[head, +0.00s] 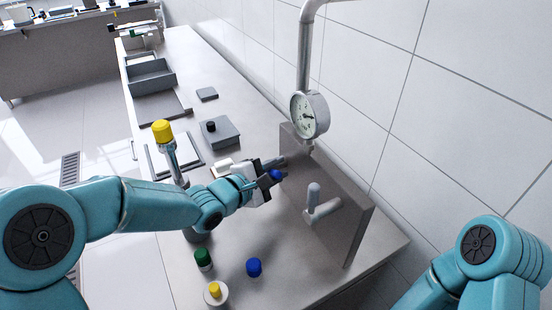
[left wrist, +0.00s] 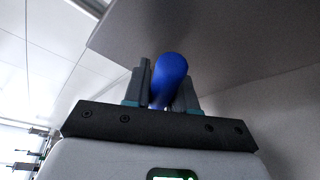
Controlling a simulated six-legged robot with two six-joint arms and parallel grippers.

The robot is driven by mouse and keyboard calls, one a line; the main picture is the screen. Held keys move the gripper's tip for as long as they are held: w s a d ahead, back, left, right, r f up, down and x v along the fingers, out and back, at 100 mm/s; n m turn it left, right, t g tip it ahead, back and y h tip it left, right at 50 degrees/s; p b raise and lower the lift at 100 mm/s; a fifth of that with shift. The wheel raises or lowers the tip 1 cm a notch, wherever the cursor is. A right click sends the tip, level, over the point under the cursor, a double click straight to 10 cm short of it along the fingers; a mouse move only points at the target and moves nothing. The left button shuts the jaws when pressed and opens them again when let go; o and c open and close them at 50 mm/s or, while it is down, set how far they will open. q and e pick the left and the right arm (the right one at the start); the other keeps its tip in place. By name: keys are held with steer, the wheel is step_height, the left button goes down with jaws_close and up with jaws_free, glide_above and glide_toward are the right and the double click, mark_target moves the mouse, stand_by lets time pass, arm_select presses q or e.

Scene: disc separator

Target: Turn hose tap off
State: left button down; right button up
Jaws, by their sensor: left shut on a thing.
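My left gripper (head: 274,170) is at the grey upright panel (head: 345,215) and is shut on a blue handle (head: 277,175), which looks like the hose tap's handle. In the left wrist view the rounded blue handle (left wrist: 170,72) stands between the two dark fingers of my left gripper (left wrist: 162,85). Its base and the tap body are hidden by the fingers. A second lever with a grey grip (head: 314,195) is on the same panel, to the right of the gripper and apart from it. My right gripper is out of the frame.
A round pressure gauge (head: 309,115) hangs on a pipe above the panel. Green (head: 203,258), blue (head: 254,267) and yellow (head: 214,290) knobs are on the bench front. The tiled wall bounds the right.

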arm_select(q)
steer(key=shift+r, duration=0.1)
stand_by(0.3)
steer(key=c, duration=1)
jaws_free()
steer(key=p+v, duration=0.2)
steer(key=v, duration=1.4)
steer(key=shift+a, duration=0.2)
